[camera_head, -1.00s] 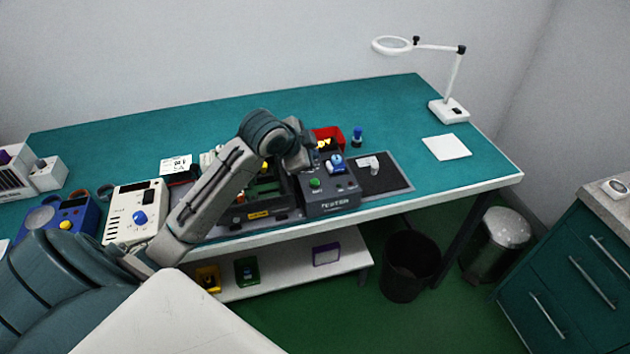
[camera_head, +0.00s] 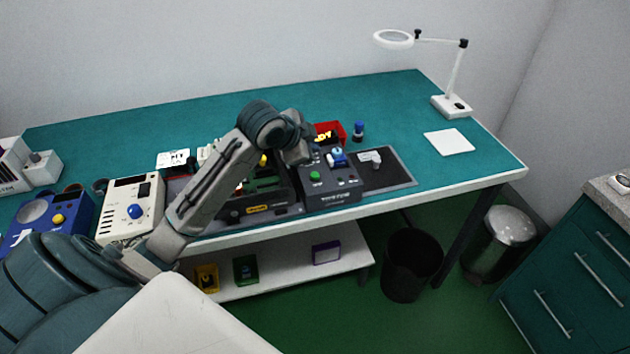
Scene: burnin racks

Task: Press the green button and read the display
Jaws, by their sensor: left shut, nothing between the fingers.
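The dark grey tester box (camera_head: 330,197) sits near the front edge of the teal bench. The green button (camera_head: 315,176) is on its top, at the left. A blue knob (camera_head: 338,159) is behind and to the right of the button. I cannot make out a display or any reading on the box. My left gripper (camera_head: 299,157) points down at the tester's back left, above and slightly behind the green button, with no contact visible. It is shut and empty; its fingertips are small and hard to see. My right gripper is not in view.
A dark board rack (camera_head: 262,209) adjoins the tester on the left, partly behind my arm. A dark mat (camera_head: 396,176) lies right of it, a red bin (camera_head: 341,130) behind. A white instrument (camera_head: 116,215) stands left. The bench (camera_head: 400,100) is clear at the back.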

